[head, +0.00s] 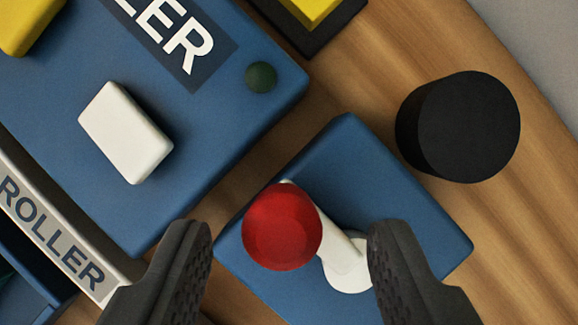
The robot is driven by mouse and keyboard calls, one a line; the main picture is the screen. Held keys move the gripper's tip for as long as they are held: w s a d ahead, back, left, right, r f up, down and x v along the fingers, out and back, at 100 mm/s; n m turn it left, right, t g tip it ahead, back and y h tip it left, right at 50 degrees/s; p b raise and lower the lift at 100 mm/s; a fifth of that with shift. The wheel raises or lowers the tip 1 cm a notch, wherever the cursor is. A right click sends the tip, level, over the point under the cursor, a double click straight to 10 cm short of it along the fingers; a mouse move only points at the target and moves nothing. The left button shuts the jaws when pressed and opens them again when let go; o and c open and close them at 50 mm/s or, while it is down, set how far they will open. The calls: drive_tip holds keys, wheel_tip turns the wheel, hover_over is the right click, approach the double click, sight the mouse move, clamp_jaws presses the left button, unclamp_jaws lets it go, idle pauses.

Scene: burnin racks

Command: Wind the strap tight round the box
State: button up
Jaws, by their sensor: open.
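In the head view, my gripper (288,265) is open, with one dark ridged finger at the lower left and one at the lower right. Between and beyond the fingertips is a red ball-shaped knob (282,227) on a white lever (338,238). The lever rises from a white round hub on a small blue block (345,150). The right fingertip overlaps the edge of the hub in the picture; I cannot tell whether they touch. The knob is not gripped. No strap or box can be made out.
A larger blue panel (215,150) at left carries a white block (126,132), a dark green button (261,77) and part of a label. A black cylinder (468,127) stands right on the wooden surface (420,50). A yellow piece (312,10) sits on black at the top.

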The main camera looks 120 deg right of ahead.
drive_tip(key=shift+x, duration=1)
